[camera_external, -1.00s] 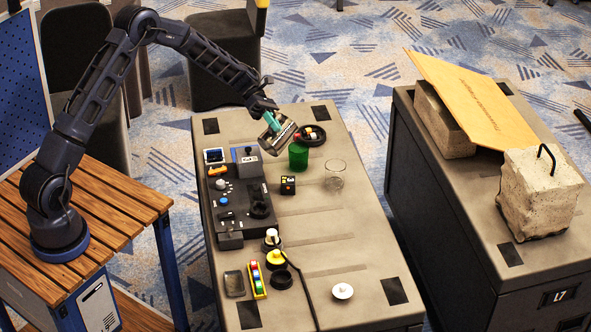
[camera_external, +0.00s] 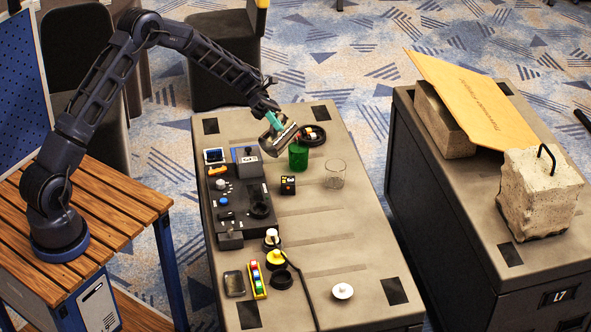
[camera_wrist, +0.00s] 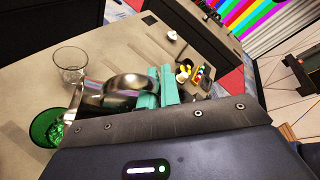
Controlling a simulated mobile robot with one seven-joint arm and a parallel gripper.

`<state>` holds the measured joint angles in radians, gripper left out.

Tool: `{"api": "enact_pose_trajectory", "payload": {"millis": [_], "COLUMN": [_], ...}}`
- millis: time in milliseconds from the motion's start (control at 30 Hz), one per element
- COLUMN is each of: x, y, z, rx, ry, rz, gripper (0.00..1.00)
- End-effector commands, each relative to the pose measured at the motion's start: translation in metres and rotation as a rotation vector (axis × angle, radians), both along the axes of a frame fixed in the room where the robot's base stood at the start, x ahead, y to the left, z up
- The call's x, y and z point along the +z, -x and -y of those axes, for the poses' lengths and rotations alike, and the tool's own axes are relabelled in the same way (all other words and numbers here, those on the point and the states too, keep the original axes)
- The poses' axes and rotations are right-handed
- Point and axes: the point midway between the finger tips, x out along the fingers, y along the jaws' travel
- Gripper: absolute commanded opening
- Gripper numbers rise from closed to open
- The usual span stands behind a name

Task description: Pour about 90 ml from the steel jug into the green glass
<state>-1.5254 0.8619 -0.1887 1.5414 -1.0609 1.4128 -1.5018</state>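The steel jug (camera_external: 281,138) is held tilted beside the green glass, its mouth end toward the right. My gripper (camera_external: 270,118) is shut on it; the teal finger pads show at its side in the wrist view (camera_wrist: 158,88). The jug also shows in the wrist view (camera_wrist: 110,92), close to and partly overlapping the green glass. The green glass (camera_external: 298,157) stands upright on the grey table, just right of and below the jug. It shows in the wrist view (camera_wrist: 48,128) with shiny green inside. I cannot tell whether liquid is flowing or how full the glass is.
A clear glass (camera_external: 335,174) stands right of the green glass. The table's right middle (camera_external: 345,225) is clear.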

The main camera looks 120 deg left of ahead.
Motion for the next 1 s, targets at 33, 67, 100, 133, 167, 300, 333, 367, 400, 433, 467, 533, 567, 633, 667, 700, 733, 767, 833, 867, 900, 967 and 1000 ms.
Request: {"api": "enact_pose_trajectory", "payload": {"millis": [33,67,100,133,167,300,333,367,400,433,467,533,567,633,667,700,733,767,833,867,900,967,1000], "x": [0.0000,-0.0001,-0.0003,-0.0006,-0.0008,-0.0018,-0.0020,-0.0024,-0.0027,-0.0031,-0.0033,-0.0037,-0.0039,-0.0043,-0.0045,-0.0049,-0.0049,-0.0050,-0.0053,-0.0055,-0.0057,-0.0061,-0.0062], "y": [-0.0002,-0.0002,-0.0002,-0.0003,-0.0003,-0.0005,-0.0006,-0.0006,-0.0007,-0.0008,-0.0008,-0.0009,-0.0010,-0.0011,-0.0012,-0.0013,-0.0014,-0.0014,-0.0015,-0.0015,-0.0015,-0.0015,-0.0015], "z": [-0.0001,0.0002,0.0004,-0.0001,0.0000,-0.0008,-0.0012,-0.0015,-0.0018,-0.0023,-0.0025,-0.0034,-0.0036,-0.0044,-0.0047,-0.0052,-0.0056,-0.0058,-0.0065,-0.0067,-0.0072,-0.0070,-0.0070], "rx": [0.000,0.000,-0.001,0.000,0.000,0.000,0.000,0.000,0.000,0.000,-0.001,0.000,0.000,0.000,0.000,0.000,0.001,0.001,0.000,0.001,0.000,0.000,0.000], "ry": [0.001,0.004,0.006,0.008,0.009,0.017,0.019,0.022,0.024,0.026,0.027,0.031,0.033,0.037,0.039,0.042,0.043,0.045,0.049,0.050,0.053,0.056,0.058], "rz": [0.000,0.000,0.000,-0.001,-0.001,-0.003,-0.003,-0.003,-0.004,-0.004,-0.004,-0.005,-0.005,-0.006,-0.006,-0.007,-0.007,-0.007,-0.008,-0.008,-0.008,-0.009,-0.009], "gripper": [0.00,0.00,0.00,0.00,0.00,0.00,0.00,0.00,0.00,0.00,0.00,0.00,0.00,0.00,0.00,0.00,0.00,0.00,0.00,0.00,0.00,0.00,0.00]}}
